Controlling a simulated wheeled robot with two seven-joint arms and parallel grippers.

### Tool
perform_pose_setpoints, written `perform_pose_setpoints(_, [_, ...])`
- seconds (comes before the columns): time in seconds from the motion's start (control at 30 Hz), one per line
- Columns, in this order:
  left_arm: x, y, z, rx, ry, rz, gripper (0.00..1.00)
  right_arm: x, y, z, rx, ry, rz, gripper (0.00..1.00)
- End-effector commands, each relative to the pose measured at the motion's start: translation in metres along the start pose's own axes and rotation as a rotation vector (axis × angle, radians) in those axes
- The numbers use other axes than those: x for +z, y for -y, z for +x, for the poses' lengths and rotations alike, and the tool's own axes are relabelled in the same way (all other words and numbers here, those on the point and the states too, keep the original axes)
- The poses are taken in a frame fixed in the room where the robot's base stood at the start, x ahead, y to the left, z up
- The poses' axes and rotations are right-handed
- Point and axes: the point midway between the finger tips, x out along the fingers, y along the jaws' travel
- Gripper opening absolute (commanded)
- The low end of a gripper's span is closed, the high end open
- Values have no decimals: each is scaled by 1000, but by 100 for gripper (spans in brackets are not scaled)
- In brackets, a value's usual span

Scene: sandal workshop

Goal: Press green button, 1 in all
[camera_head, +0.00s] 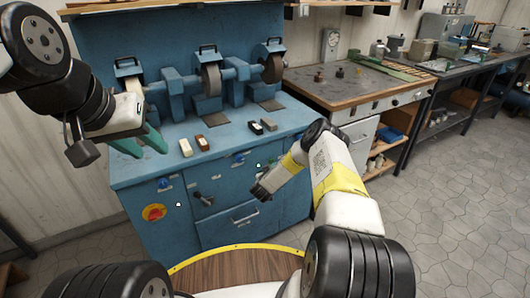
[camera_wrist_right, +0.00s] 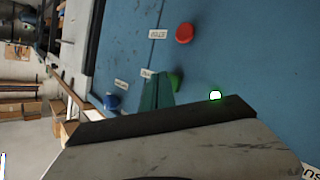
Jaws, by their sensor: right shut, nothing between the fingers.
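The green button (camera_wrist_right: 177,80) shows in the right wrist view on a blue panel, partly hidden behind my right gripper's fingertips. My right gripper (camera_wrist_right: 158,84) has its teal fingers shut and empty, with the tips right beside the button; I cannot tell whether they touch it. In the head view my right arm reaches down to the front of the blue grinding bench (camera_head: 228,220), and its fingers and the button cannot be made out there. My left gripper (camera_head: 141,144) is open and empty above the bench's left end.
A red button (camera_wrist_right: 184,33) and a lit green-white lamp (camera_wrist_right: 215,96) sit on the same panel. A blue knob (camera_wrist_right: 111,102) is nearby. Grinding wheels (camera_head: 211,77) and small blocks (camera_head: 186,147) are on the bench.

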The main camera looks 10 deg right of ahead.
Motion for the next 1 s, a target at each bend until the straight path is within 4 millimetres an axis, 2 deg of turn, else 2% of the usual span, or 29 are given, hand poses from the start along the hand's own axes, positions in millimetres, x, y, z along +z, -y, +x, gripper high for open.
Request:
perform_pose_setpoints(0.47, [0, 0, 0, 0, 0, 0, 36, 4, -4, -6, 0, 1, -1, 0])
perform_pose_setpoints(1.0, [0, 0, 0, 0, 0, 0, 36, 28, -28, -38, 0, 1, -1, 0])
